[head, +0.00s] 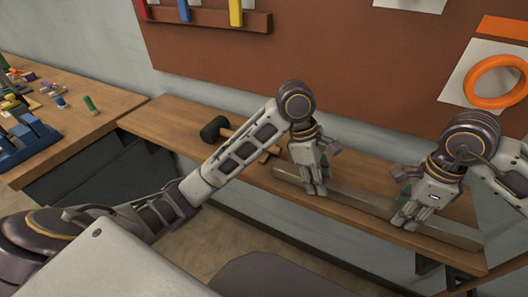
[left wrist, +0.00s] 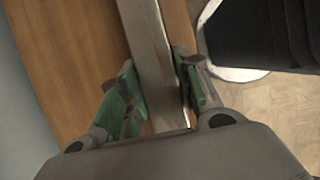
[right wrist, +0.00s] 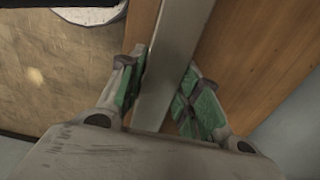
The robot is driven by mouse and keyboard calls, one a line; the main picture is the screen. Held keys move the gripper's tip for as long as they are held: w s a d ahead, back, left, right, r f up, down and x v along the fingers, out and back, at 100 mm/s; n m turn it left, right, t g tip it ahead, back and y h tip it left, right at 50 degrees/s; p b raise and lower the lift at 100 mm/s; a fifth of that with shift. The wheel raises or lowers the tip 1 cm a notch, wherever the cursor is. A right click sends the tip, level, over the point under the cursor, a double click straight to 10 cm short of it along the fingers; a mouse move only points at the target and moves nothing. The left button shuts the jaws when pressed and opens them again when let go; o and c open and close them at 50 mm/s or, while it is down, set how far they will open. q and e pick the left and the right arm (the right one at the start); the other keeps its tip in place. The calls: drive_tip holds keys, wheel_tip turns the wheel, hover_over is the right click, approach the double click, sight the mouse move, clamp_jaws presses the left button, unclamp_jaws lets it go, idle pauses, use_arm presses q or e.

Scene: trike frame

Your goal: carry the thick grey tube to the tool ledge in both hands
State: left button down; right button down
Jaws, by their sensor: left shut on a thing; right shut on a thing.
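The thick grey tube (head: 358,199) is long and straight. It lies lengthwise along the front part of the wooden tool ledge (head: 180,120), on it or just above it; I cannot tell which. My left gripper (head: 317,188) is shut on the tube near its left end. My right gripper (head: 402,220) is shut on it closer to its right end. The tube runs between the green-padded fingers in the left wrist view (left wrist: 148,45) and in the right wrist view (right wrist: 177,50). The fingers hide parts of its sides.
A mallet with a black head (head: 214,130) lies on the ledge behind my left forearm. A workbench (head: 75,125) with blue holders and small parts stands at the left. A brown wall board (head: 330,70) rises behind, with an orange ring (head: 468,88) at the right.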

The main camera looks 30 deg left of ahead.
use_arm(q)
drive_tip(key=shift+f+b, duration=0.35)
drive_tip(key=shift+b, duration=0.05)
use_arm(e)
drive_tip(key=shift+f, duration=0.35)
use_arm(q)
drive_tip(key=c, duration=1)
unclamp_jaws()
use_arm(e)
drive_tip(key=c, duration=1)
unclamp_jaws()
use_arm(q)
drive_tip(key=shift+r, duration=0.15)
drive_tip(key=shift+v, duration=5.8)
drive_tip(key=shift+a, duration=0.15)
use_arm(e)
wheel_tip(320, 180, up, 12)
use_arm(q)
drive_tip(key=shift+s, duration=0.1)
use_arm(e)
drive_tip(key=shift+s, duration=0.1)
